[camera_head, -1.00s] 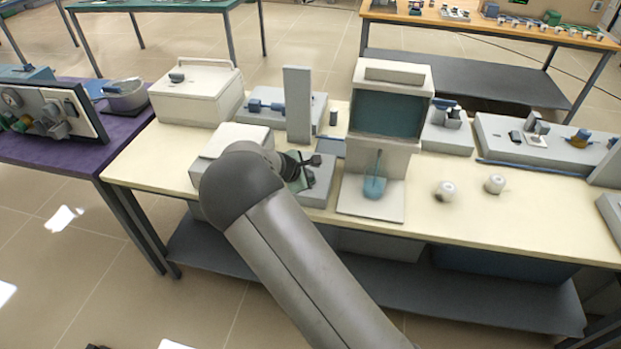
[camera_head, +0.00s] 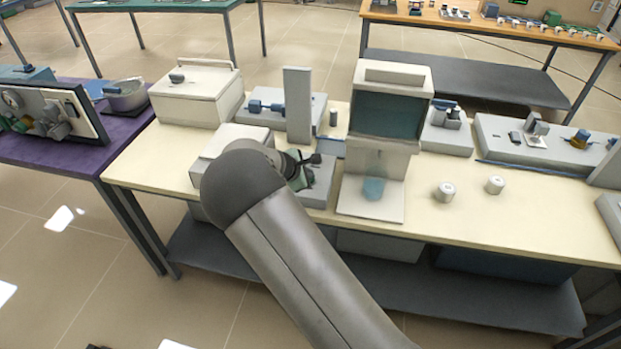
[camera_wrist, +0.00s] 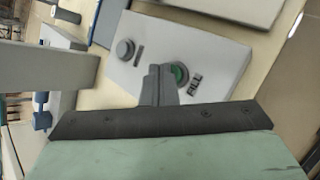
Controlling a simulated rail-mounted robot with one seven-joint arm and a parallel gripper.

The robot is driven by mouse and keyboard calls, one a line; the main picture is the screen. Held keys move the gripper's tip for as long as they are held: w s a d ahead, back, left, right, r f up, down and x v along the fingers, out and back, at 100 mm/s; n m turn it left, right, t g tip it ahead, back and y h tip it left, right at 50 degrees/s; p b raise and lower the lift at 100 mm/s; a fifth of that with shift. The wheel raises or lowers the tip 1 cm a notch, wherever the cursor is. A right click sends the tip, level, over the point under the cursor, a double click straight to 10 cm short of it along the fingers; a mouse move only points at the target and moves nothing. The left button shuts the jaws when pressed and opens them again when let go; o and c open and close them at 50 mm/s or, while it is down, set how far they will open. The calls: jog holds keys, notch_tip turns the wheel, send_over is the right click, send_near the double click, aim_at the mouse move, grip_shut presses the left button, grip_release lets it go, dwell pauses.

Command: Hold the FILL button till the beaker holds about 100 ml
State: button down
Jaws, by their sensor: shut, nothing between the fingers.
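The FILL button (camera_wrist: 179,73) is a green disc in a dark ring on a light grey panel (camera_wrist: 217,53), with the word FILL beside it in the wrist view. My gripper (camera_wrist: 160,76) is shut and empty, its dark fingertips at the button's edge and partly covering it. I cannot tell whether they press it. In the head view my gripper (camera_head: 312,160) is over the panel, left of the dispenser (camera_head: 390,108). The clear beaker (camera_head: 373,188) stands on the dispenser's base with blue liquid in it. Its scale cannot be read.
A tall grey post (camera_head: 298,105) rises behind my gripper. A white box (camera_head: 197,95) is at the back left. The table's front right is clear.

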jog(key=shift+r, duration=0.5)
jog(key=shift+r+p, duration=1.5)
jog(key=shift+r, duration=1.05)
jog(key=s+d+r+m+g+y, duration=0.1)
jog(key=s+d+r+m+g, duration=0.25)
jog(key=s+d+m, duration=0.35)
jog(key=s+d+r+m+g+y, duration=0.1)
jog(key=s+d+r+m+g, duration=0.1)
jog(key=s+d+r+m, duration=0.45)
jog(key=s+d+r+m+y, duration=0.1)
jog(key=s+d+m, duration=0.2)
jog(key=s, duration=1)
jog(key=s+d+r+m+g+y, duration=0.1)
jog(key=s+d+m+y, duration=0.1)
jog(key=s, duration=1.1)
jog(key=shift+s+d+r+m, duration=0.25)
jog(key=shift+s+d+m, duration=0.1)
jog(key=shift+d+m, duration=0.5)
